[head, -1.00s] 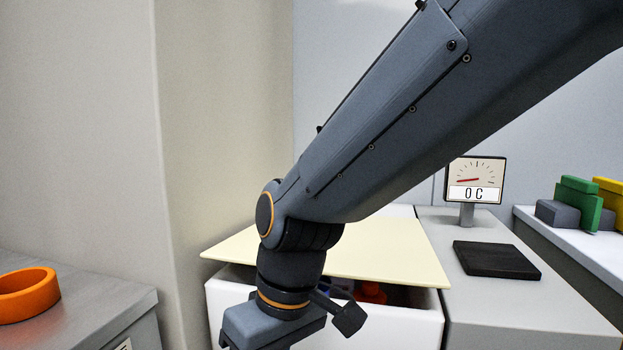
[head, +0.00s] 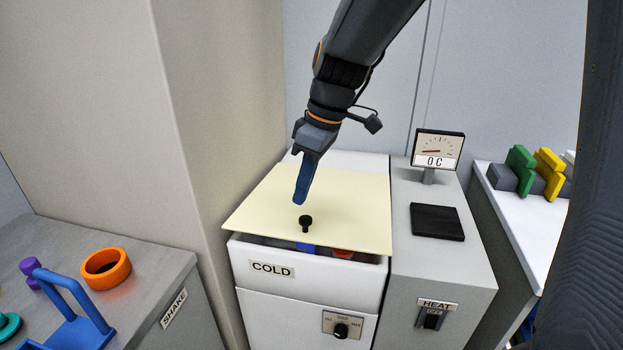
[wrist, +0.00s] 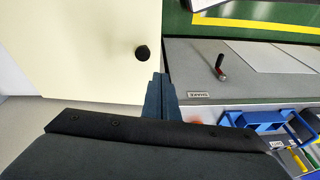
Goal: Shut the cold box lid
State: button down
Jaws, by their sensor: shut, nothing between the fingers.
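The cold box (head: 310,282) is white and carries a COLD label on its front. Its lid (head: 350,212) is a flat cream panel with a black knob (head: 305,222) near the front edge. The lid lies over most of the box, and a gap along the front shows blue and red things inside. My gripper (head: 301,198) is shut and empty, pointing down above the lid just behind and left of the knob. In the wrist view the lid (wrist: 75,60) fills the upper left, with the knob (wrist: 142,53) just beyond my fingertips (wrist: 160,80).
Right of the box stands a heat unit (head: 440,278) with a black pad (head: 436,222) and a dial display (head: 438,148). Left is a grey SHAKE counter (head: 150,280) with an orange ring (head: 106,268) and a blue rack (head: 75,318). A wall column (head: 215,110) stands close behind left.

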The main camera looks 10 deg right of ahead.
jog(key=w+d+r+n+p, duration=0.1)
jog(key=w+d+r+p, duration=0.1)
jog(key=d+r+p, duration=0.35)
jog(key=p, duration=0.5)
send_over(305, 217)
jog(key=d, duration=0.1)
jog(key=f, duration=1)
jog(key=shift+s+f, duration=0.2)
jog(key=shift+f, duration=0.7)
jog(key=shift+f, duration=0.1)
